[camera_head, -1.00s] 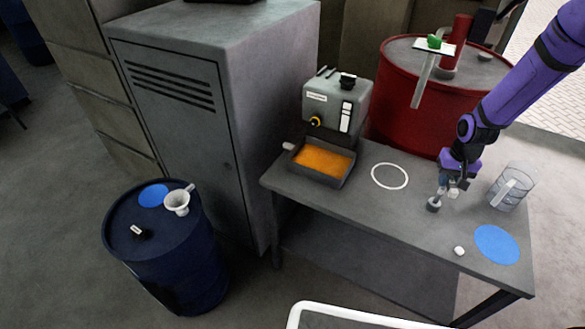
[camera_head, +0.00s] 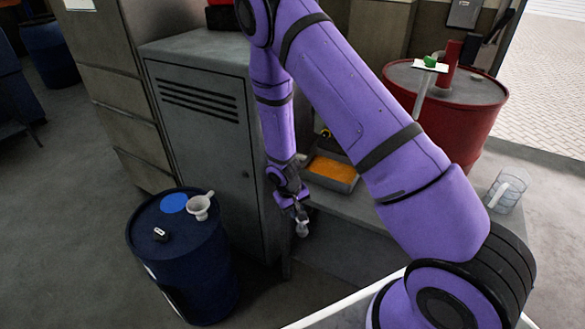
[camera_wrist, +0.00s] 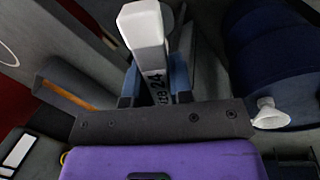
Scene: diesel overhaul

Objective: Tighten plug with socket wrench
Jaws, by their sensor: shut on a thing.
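My gripper (camera_head: 294,206) is shut on the socket wrench (camera_head: 302,229) and holds it in the air beside the front left of the bench, near the grey cabinet. In the wrist view the wrench (camera_wrist: 143,25), a pale grey bar marked 24, stands between the fingers (camera_wrist: 154,84). Its far end is hard to make out. The grey machine with a yellow-ringed fitting (camera_head: 326,133) stands behind the orange-filled tray (camera_head: 330,170), mostly hidden by my arm. I cannot tell which part is the plug.
The grey cabinet (camera_head: 205,130) is behind. A clear jug (camera_head: 508,190) and a red drum (camera_head: 470,120) are at right.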

